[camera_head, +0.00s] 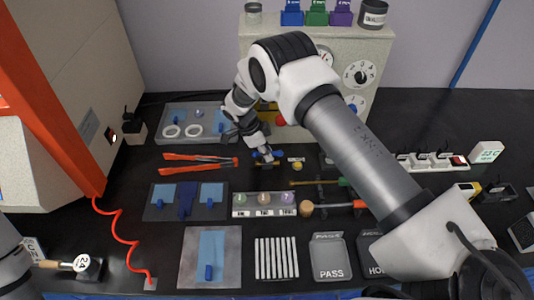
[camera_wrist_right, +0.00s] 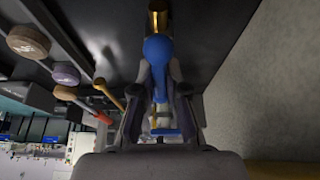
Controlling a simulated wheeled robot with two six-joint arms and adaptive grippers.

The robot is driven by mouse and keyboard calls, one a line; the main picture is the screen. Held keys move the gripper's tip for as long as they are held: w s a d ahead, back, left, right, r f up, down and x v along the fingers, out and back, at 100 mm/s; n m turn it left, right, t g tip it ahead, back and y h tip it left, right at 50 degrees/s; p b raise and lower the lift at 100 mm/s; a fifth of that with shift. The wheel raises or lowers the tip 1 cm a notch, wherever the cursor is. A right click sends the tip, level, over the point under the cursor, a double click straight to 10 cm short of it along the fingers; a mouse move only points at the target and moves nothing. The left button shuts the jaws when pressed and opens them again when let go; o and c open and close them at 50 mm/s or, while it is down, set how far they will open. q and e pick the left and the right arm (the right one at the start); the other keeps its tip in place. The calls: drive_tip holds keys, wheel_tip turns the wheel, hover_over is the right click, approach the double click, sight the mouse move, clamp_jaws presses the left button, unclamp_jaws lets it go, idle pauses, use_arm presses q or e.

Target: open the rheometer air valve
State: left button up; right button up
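The air valve has a blue handle (camera_head: 268,155) on a brass fitting, at the middle of the black bench in the head view. In the right wrist view the blue handle (camera_wrist_right: 158,55) lies between the two fingers, with the brass part (camera_wrist_right: 157,18) beyond it. My right gripper (camera_head: 262,150) reaches down onto the handle. In the wrist view the fingertips of the right gripper (camera_wrist_right: 159,72) lie against both sides of the handle and look shut on it. My left gripper is out of view; only a piece of my left arm shows at the left edge.
Orange tongs (camera_head: 200,160) and a tray (camera_head: 175,118) lie to the left of the valve. A rack of round samples (camera_head: 264,204) and wooden-handled tools (camera_head: 330,205) are in front. A cream cabinet with dials (camera_head: 372,50) stands behind.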

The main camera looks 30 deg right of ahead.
drive_tip(key=o, duration=0.4)
drive_tip(key=shift+c, duration=0.2)
drive_tip(key=v, duration=1.2)
drive_tip(key=shift+d, duration=0.1)
